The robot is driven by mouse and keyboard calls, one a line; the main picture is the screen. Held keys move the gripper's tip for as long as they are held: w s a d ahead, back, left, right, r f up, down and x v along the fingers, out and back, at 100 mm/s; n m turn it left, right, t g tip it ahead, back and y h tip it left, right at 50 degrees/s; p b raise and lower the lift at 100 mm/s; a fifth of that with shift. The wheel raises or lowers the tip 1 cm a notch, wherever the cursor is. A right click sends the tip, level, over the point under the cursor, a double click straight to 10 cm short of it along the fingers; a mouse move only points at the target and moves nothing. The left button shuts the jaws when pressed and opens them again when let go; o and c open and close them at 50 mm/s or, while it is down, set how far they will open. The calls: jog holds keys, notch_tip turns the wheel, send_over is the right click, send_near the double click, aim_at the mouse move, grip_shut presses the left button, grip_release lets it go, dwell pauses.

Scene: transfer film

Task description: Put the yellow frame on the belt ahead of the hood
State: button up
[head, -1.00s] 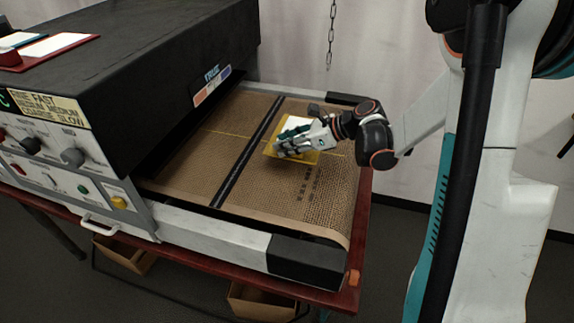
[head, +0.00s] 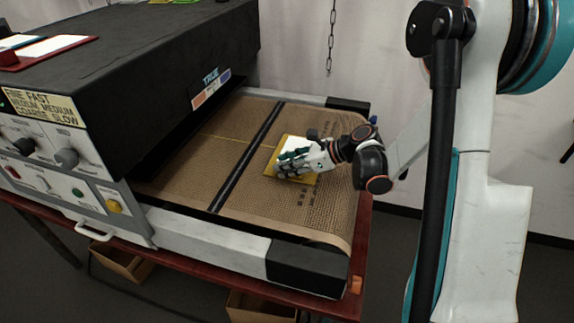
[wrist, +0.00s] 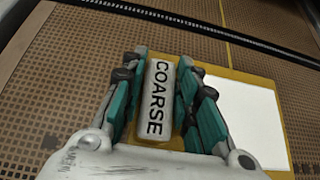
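The yellow frame (head: 270,168) holds a white sheet (wrist: 240,110) and carries a pale block labelled COARSE (wrist: 158,100). It lies flat on or just above the brown mesh belt (head: 235,120), right of the black crossbar; I cannot tell whether it touches. My gripper (head: 292,160) is over the frame, and in the wrist view its fingers (wrist: 160,75) close on both sides of the block. The hand hides part of the frame in the head view. The black hood (head: 150,60) is to the left, with its open mouth facing the frame.
A black crossbar (head: 245,160) spans the belt between frame and hood. A pale side rail (head: 205,235) with a black end block (head: 305,268) runs along the near side. A chain (head: 331,40) hangs behind. Bare belt lies around the frame.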

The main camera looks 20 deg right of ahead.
jog(key=shift+o, duration=1.1)
jog(key=shift+r, duration=0.1)
jog(key=shift+s+d+r, duration=0.1)
jog(key=shift+d+r, duration=0.1)
jog(key=shift+r, duration=0.05)
jog(key=p+v, duration=0.3)
jog(key=v, duration=0.8)
jog(key=shift+d+p, duration=0.15)
jog(key=shift+p, duration=0.2)
jog(key=shift+s+r, duration=0.1)
